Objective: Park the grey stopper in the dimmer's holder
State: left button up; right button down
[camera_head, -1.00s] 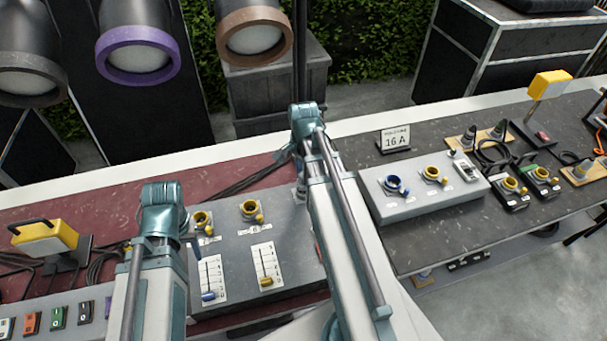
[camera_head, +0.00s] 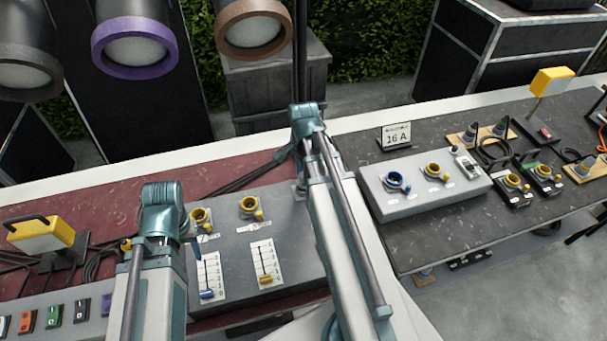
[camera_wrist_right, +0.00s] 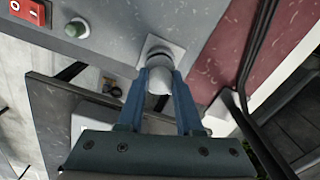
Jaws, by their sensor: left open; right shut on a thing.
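The dimmer (camera_head: 225,255) is the grey box at centre left in the head view, with two yellow sockets and two sliders. In the right wrist view my right gripper (camera_wrist_right: 158,76) is shut on the pale grey stopper (camera_wrist_right: 157,84). The stopper's far end is at a dark ring on a light square plate, the holder (camera_wrist_right: 168,45), near the edge of the dimmer. I cannot tell how deep it sits. In the head view my right arm mostly hides this spot. My left gripper (camera_head: 189,229) is open, mostly hidden behind its own wrist, by the dimmer's left side.
A second grey box (camera_head: 425,195) with blue and yellow sockets stands on the dark table at right, near a 16 A sign (camera_head: 397,136). Black cables (camera_head: 240,180) lie behind the dimmer. A yellow lamp (camera_head: 42,234) stands at left. Spotlights hang at the back.

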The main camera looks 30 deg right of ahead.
pick_arm(q)
jog(key=shift+f+b, duration=0.6)
pick_arm(e)
jog(key=shift+f, duration=0.65)
jog(key=shift+c, duration=2.4)
grip_release()
jog(key=shift+o, duration=0.2)
jog(key=shift+o, duration=1.4)
pick_arm(q)
jog(key=shift+r, duration=0.1)
pick_arm(e)
jog(key=shift+r, duration=0.15)
jog(key=shift+r+p, duration=2.4)
jog(key=shift+p, duration=0.2)
pick_arm(q)
notch_tip(320, 180, up, 5)
jog(key=shift+f, duration=0.1)
